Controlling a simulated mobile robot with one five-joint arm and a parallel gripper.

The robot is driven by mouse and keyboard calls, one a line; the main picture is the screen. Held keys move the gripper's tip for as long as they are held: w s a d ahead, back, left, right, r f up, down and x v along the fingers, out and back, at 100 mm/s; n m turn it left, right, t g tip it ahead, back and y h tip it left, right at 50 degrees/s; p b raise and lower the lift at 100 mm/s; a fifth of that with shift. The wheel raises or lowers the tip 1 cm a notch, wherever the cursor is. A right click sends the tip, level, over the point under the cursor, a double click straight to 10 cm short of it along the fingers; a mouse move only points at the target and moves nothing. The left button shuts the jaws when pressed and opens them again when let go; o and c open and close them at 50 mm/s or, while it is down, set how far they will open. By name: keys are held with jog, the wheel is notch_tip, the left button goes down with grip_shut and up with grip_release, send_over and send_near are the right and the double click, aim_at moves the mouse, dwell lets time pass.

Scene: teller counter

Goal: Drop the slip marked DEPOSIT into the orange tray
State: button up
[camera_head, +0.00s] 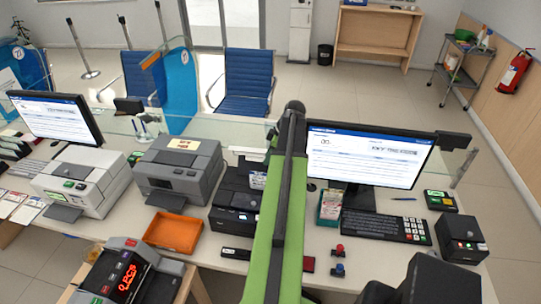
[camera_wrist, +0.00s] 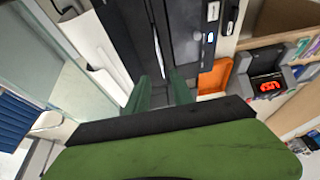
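The orange tray (camera_head: 173,232) lies on the counter left of my green arm, in front of a grey machine, and looks empty. Its edge also shows in the wrist view (camera_wrist: 213,80). Several small paper slips (camera_head: 28,211) lie at the far left of the counter; their print is too small to read, so I cannot tell which is marked DEPOSIT. My gripper (camera_wrist: 165,91) shows in the wrist view with two green fingers apart and nothing seen between them, over a dark machine. In the head view my arm hides it.
Grey machines (camera_head: 180,168) and a white one (camera_head: 83,178) stand behind and left of the tray. A black printer (camera_head: 236,205) stands right of it. A display reading red digits (camera_head: 126,276) stands in front. A monitor (camera_head: 367,157) and keyboard (camera_head: 385,226) are at right. A glass screen runs along the back.

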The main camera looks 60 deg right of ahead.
aim_at(256, 178)
jog(key=b+x, duration=1.1)
jog(key=x, duration=0.3)
jog(key=shift+s+d, duration=0.1)
jog(key=shift+s, duration=0.05)
jog(key=shift+w+f+b, duration=0.3)
jog(key=shift+f+b, duration=0.15)
jog(key=shift+b, duration=0.25)
jog(key=shift+r, duration=0.15)
jog(key=shift+c, duration=0.5)
grip_shut()
jog(key=shift+r+p, duration=5.75)
jog(key=shift+p, duration=0.15)
